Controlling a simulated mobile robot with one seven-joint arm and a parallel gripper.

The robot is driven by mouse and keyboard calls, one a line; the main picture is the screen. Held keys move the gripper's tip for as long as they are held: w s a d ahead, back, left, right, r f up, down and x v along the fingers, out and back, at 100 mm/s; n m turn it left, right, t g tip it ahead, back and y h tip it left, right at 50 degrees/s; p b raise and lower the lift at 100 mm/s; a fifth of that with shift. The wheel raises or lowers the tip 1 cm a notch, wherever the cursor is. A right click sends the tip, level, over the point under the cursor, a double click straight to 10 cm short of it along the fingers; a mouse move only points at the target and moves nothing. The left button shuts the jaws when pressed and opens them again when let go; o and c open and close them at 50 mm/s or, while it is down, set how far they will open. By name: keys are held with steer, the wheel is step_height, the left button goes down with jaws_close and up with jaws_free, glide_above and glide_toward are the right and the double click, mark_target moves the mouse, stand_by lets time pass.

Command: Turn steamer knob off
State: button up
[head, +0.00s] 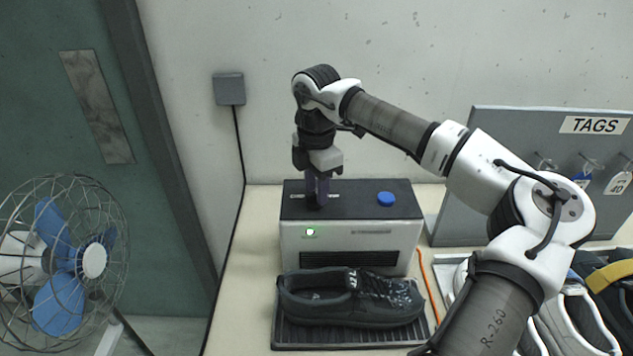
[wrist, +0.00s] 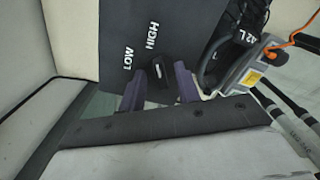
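The steamer is a box (head: 350,245) with a pale front and a dark top, against the wall. A green light (head: 310,231) glows on its front and a blue button (head: 386,199) sits on top. My gripper (head: 316,203) points down at the left part of the top and hides the knob there. In the wrist view, the black knob (wrist: 161,72) with a white mark lies between the two purple fingers (wrist: 160,88), near the HIGH and LOW labels. The fingers are apart, one on each side; I cannot tell whether they press on the knob.
A black shoe (head: 350,297) lies on a dark tray (head: 350,336) in front of the steamer. An orange cord (head: 428,282) runs beside it. A grey TAGS board (head: 500,130) and more shoes (head: 575,320) are at the right. A blue fan (head: 60,262) stands at the left.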

steer(key=shift+f, duration=0.15)
jaws_close()
